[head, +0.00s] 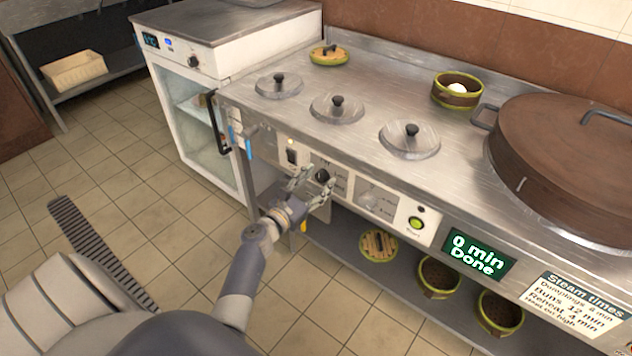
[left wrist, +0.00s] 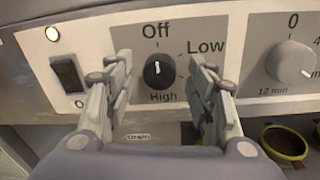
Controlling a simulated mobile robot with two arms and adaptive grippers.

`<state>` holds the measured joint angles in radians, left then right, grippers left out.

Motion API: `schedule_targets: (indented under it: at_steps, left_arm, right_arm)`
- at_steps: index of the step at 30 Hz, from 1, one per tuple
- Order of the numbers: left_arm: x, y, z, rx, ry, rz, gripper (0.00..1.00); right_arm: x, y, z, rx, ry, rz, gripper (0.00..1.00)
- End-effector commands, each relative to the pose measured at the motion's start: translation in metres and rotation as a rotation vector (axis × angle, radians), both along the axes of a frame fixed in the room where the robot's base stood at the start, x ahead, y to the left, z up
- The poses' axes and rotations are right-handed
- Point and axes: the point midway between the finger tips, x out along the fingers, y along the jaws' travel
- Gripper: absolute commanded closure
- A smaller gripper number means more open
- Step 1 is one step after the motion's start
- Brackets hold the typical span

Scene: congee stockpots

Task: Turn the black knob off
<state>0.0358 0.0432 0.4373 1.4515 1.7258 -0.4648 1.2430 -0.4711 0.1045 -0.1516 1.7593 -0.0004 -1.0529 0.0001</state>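The black knob (head: 322,175) is on the front panel of the steel counter. In the left wrist view the knob (left wrist: 159,72) sits between "Off" above, "Low" at upper right and "High" below. My left gripper (head: 310,188) is in front of the panel. In the left wrist view the left gripper (left wrist: 161,66) is open, one finger on each side of the knob, with gaps to it. My right gripper is not in view.
A rocker switch (left wrist: 68,74) and lit lamp (left wrist: 53,34) are left of the knob. A grey dial (left wrist: 290,62) is to the right. A green button (head: 417,223) and a "0 min Done" display (head: 479,254) are further right. Pot lids (head: 337,107) sit on the counter.

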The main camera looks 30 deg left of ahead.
Motion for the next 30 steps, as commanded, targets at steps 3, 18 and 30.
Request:
schedule_targets:
  at_steps: [3,18,30]
  left_arm:
    - [0.000,0.000,0.001,0.001,-0.001,0.000,0.50]
    - [-0.066,0.001,-0.001,0.000,0.002,0.000,0.50]
    - [-0.118,0.002,0.000,-0.001,0.000,0.000,0.50]
  right_arm:
    - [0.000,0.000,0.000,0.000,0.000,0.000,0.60]
    - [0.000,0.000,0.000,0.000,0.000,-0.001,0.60]
    - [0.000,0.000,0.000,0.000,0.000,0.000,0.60]
